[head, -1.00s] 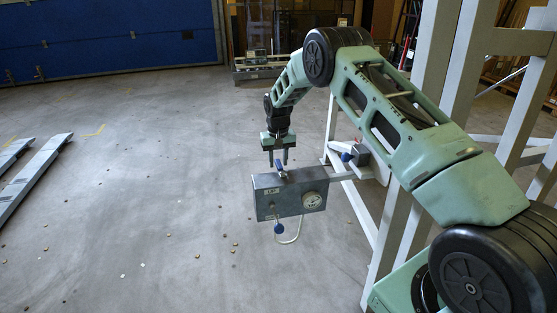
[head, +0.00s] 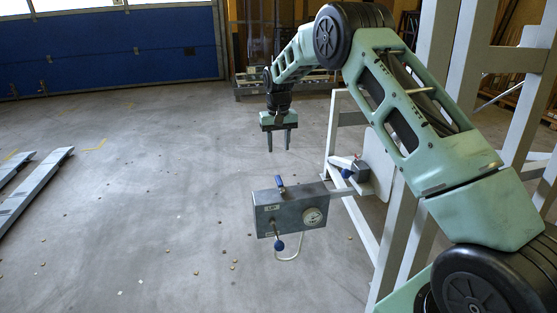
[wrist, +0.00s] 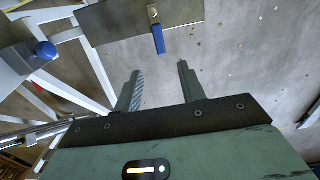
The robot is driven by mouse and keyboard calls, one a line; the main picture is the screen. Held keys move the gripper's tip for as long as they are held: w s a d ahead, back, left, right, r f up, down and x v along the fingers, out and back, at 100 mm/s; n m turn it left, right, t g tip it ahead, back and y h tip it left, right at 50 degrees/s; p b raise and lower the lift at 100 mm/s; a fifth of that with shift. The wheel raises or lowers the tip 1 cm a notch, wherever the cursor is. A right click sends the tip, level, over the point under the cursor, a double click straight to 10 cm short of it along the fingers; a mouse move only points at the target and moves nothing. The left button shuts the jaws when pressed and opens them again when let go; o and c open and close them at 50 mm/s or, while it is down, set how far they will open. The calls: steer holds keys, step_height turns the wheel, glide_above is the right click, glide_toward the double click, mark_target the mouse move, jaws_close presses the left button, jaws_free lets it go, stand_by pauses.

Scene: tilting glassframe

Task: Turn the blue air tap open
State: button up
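A grey metal box (head: 265,218) with a round white gauge (head: 312,216) stands out from the white frame. A small blue tap handle (head: 280,183) sits on the box's top edge; it also shows in the wrist view (wrist: 158,38), beyond my fingertips. My gripper (head: 278,150) hangs fingers down above the tap, apart from it. In the wrist view my gripper (wrist: 160,70) has its two fingers spread with nothing between them. I cannot tell the tap's exact angle.
A lever with a blue ball (head: 279,245) hangs at the box's front, near a pale hose (head: 290,255). Another blue-ball lever (head: 346,173) is on the frame at right. White posts (head: 410,200) stand right of the box. The floor at left is mostly open.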

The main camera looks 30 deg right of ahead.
steer(key=shift+r, duration=2.25)
steer(key=s+a+r+n+p, duration=0.2)
steer(key=s+a+r, duration=0.2)
steer(key=s+a, duration=0.35)
steer(key=s+a+r+n+y+p, duration=0.1)
steer(key=s+a+r+n+p, duration=0.1)
steer(key=s+a+r, duration=0.45)
steer(key=s+a+r+n+p, duration=0.2)
steer(key=s+a+r, duration=0.1)
steer(key=s+a, duration=0.6)
steer(key=s+a+r+n+p, duration=0.1)
steer(key=s+n+p, duration=0.3)
steer(key=s, duration=1.9)
steer(key=shift+s+a+n, duration=0.15)
steer(key=shift+a+n, duration=0.15)
steer(key=shift+a, duration=0.2)
